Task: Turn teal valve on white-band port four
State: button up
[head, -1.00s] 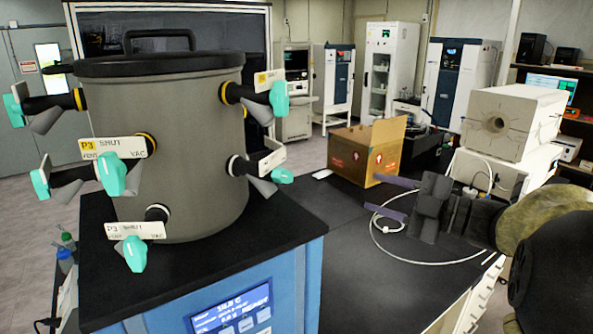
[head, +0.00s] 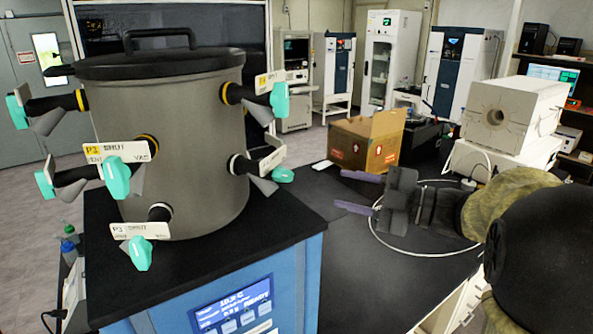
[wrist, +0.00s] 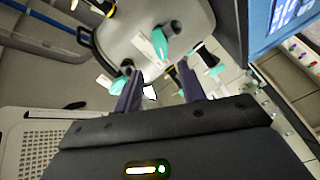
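The grey drum (head: 195,120) carries several black side ports with teal valves. The lower right port has a white band (head: 234,164), a tag seen nearly edge-on (head: 272,160) and a teal valve (head: 283,175); its number is not legible. The front lower port also has a white band (head: 158,212), a tag reading P3 (head: 140,231) and a teal valve (head: 140,253). My gripper (head: 357,193) is open and empty, right of the drum and apart from every valve. The wrist view shows its parted fingers (wrist: 158,90) and several valves beyond, one teal (wrist: 160,42).
Yellow-band ports sit higher on the drum, one with a teal valve (head: 279,101) at upper right. A cardboard box (head: 367,140) and a white cable (head: 430,252) lie on the black bench. The bench is clear between drum and gripper.

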aim_at(288, 176)
jog(key=p+x, duration=0.4)
jog(key=x, duration=0.6)
jog(key=shift+a+r, duration=0.1)
jog(key=shift+w+a, duration=0.35)
jog(key=shift+a, duration=0.2)
grip_shut()
